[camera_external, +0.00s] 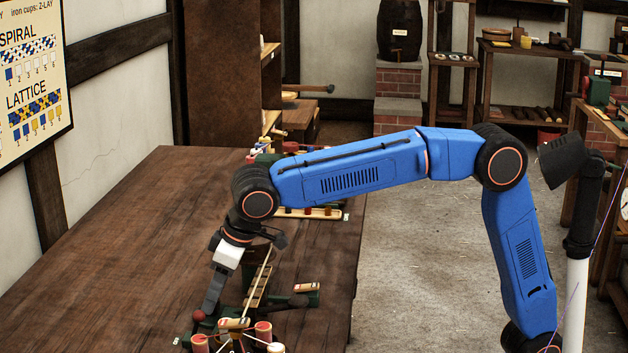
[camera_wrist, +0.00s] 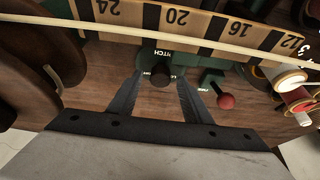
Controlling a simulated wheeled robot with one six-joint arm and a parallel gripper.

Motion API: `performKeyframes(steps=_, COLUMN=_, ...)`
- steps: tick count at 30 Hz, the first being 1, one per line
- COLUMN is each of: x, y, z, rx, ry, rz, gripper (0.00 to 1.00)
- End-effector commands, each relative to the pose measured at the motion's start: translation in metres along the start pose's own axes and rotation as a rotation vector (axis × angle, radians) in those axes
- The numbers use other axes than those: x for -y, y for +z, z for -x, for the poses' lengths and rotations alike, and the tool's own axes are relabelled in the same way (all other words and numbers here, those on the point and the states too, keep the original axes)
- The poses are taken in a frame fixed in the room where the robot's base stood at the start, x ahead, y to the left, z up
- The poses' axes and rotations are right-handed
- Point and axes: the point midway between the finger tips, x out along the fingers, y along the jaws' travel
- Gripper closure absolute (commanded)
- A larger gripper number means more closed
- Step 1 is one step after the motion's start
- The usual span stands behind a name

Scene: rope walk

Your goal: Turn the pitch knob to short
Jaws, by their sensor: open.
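The pitch knob (camera_wrist: 161,76) is a small dark round knob on a green plate (camera_wrist: 150,57) lettered PITCH, seen in the wrist view. Small white words flank the knob, partly covered by my fingers. My gripper (camera_wrist: 160,80) is open, with one finger on each side of the knob; whether they touch it I cannot tell. In the external view my gripper (camera_external: 208,306) points down at the near end of the bench, and the knob cannot be made out there.
A red-balled lever (camera_wrist: 226,101) stands close to the right finger. A numbered scale strip (camera_wrist: 205,27) and a pale rod (camera_wrist: 130,34) cross above the knob. Spools (camera_wrist: 291,80) stand at right, and a dark wheel (camera_wrist: 28,70) at left. The bench's left side (camera_external: 110,240) is clear.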

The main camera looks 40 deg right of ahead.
Motion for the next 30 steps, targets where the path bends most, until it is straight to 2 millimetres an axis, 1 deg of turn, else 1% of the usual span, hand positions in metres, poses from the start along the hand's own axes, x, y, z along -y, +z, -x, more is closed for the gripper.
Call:
performKeyframes(steps=8, x=-0.0002, y=0.0001, z=-0.0020, rx=0.000, ry=0.000, rz=0.000, gripper=0.55)
performKeyframes(steps=9, x=-0.0002, y=0.0001, z=-0.0020, rx=0.000, ry=0.000, rz=0.000, gripper=0.58)
performKeyframes(steps=14, x=-0.0002, y=0.0002, z=-0.0020, rx=0.001, ry=0.000, rz=0.000, gripper=0.96)
performKeyframes(steps=23, x=0.0000, y=0.0001, z=-0.0020, rx=0.001, ry=0.010, rz=-0.020, gripper=0.96)
performKeyframes(steps=30, x=0.0015, y=0.0003, z=-0.0029, rx=0.002, ry=0.054, rz=-0.127, gripper=0.96)
